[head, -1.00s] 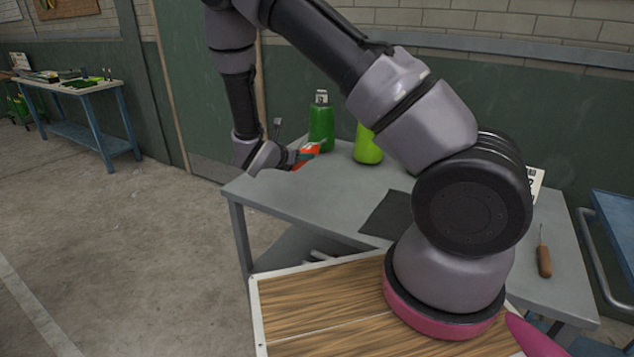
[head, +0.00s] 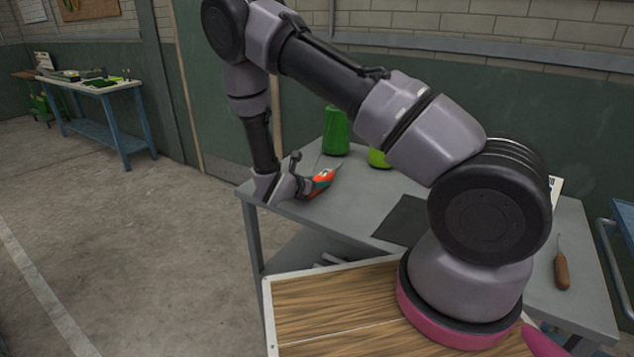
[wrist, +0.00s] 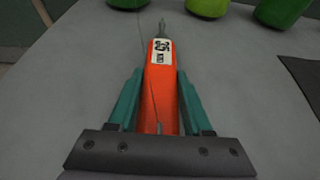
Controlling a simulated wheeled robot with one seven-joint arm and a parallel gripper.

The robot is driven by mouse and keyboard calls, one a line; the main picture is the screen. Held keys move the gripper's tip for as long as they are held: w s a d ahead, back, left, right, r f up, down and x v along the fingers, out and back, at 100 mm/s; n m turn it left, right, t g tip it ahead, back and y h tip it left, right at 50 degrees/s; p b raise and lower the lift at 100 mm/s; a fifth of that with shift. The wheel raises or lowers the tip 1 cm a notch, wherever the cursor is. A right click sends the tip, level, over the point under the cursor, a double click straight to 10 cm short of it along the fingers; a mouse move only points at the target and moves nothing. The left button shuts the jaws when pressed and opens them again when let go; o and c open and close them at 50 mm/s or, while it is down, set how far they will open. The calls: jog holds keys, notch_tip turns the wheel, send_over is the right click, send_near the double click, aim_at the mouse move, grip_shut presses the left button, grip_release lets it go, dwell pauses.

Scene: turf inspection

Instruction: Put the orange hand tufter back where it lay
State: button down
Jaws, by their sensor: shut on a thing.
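The orange hand tufter (head: 322,181) is at the left part of the grey table. In the wrist view the tufter (wrist: 160,85) points away from me, its metal tip towards the bottles, with a white printed label on its body. My gripper (wrist: 157,100) is shut on it, one teal finger along each side. In the head view my gripper (head: 308,185) holds it low over the tabletop. I cannot tell whether it touches the surface. The rear end of the tufter is hidden by the gripper body.
A green bottle (head: 335,132) and a lime bottle (head: 378,158) stand beyond the tufter; the wrist view shows another green one (wrist: 280,12). A dark mat (head: 403,220) lies on the grey table (head: 350,215). A wooden-handled tool (head: 562,268) lies at right.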

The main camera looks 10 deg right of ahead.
jog(key=shift+c, duration=1.6)
grip_release()
jog(key=shift+a+r, duration=0.15)
jog(key=shift+r, duration=0.05)
jog(key=v, duration=1.1)
jog(key=shift+s+a+r, duration=0.15)
jog(key=shift+s+r, duration=0.05)
jog(key=shift+s, duration=0.15)
jog(key=s+d+r+m+g+y, duration=0.2)
jog(key=s+d+r+m+g, duration=0.2)
jog(key=d+r+m, duration=0.4)
jog(key=s+d+r+m+g+y, duration=0.1)
jog(key=s+d+r+m+g, duration=0.35)
jog(key=r+m, duration=0.55)
jog(key=s+r+m+t+y, duration=0.3)
jog(key=s+r+m, duration=0.3)
jog(key=r, duration=0.3)
jog(key=s+d+r+m+t+y, duration=0.1)
jog(key=s+r+m+t+y, duration=0.2)
jog(key=r, duration=0.7)
jog(key=s+m+y, duration=0.2)
jog(key=s+m, duration=0.1)
jog(key=m, duration=0.1)
jog(key=shift+s+y, duration=0.3)
jog(key=shift+s, duration=0.1)
